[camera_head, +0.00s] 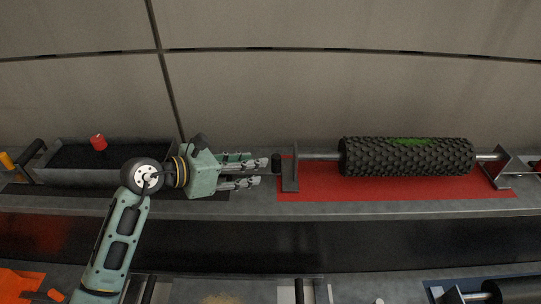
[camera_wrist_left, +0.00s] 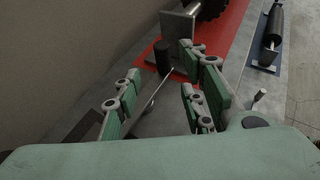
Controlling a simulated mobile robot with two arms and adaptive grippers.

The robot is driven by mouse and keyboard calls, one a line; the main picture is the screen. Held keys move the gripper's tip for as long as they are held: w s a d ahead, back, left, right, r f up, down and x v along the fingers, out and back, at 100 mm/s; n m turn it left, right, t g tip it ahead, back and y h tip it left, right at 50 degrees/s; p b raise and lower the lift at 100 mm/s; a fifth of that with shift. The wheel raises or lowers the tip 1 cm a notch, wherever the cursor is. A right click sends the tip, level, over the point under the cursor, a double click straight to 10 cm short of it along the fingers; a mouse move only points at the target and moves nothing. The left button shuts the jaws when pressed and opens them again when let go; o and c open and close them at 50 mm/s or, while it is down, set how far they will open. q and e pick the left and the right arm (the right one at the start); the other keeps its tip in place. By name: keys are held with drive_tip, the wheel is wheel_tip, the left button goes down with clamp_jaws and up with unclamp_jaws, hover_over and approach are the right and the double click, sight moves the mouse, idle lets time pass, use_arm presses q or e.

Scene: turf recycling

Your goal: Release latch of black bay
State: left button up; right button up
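The bay at the left is a long grey tray (camera_head: 55,177) with a dark inside, standing on a black mat (camera_head: 215,194). A black handle (camera_head: 32,147) shows at its left end. My left gripper (camera_head: 258,170) points right, past the tray's right end. Its fingers are apart and seem empty. A short black cylinder (camera_head: 276,162) is just beyond the fingertips in the head view; it also shows in the left wrist view (camera_wrist_left: 163,57). A thin rod (camera_wrist_left: 157,92) runs between the fingers there; I cannot tell if they touch it. My gripper hides part of the tray's right end.
A red mat (camera_head: 400,190) to the right carries a black textured roller (camera_head: 405,157) on a metal shaft between brackets (camera_head: 289,170). A wall is close behind. A dark strip (camera_head: 400,240) runs clear in front.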

sight(271, 173)
use_arm(q)
drive_tip(key=x, duration=0.2)
drive_tip(key=p+x, duration=0.1)
drive_tip(key=shift+d+r, duration=0.1)
drive_tip(key=shift+d, duration=0.45)
drive_tip(key=shift+p+x, duration=0.5)
drive_tip(key=shift+x, duration=0.7)
drive_tip(key=shift+w+d+f, duration=0.15)
drive_tip(key=shift+w+f, duration=0.1)
drive_tip(key=shift+w, duration=0.05)
drive_tip(key=shift+d+f, duration=0.1)
drive_tip(key=shift+f, duration=0.05)
clamp_jaws()
use_arm(e)
drive_tip(key=shift+s+r, duration=1.1)
use_arm(q)
drive_tip(key=shift+w, duration=0.1)
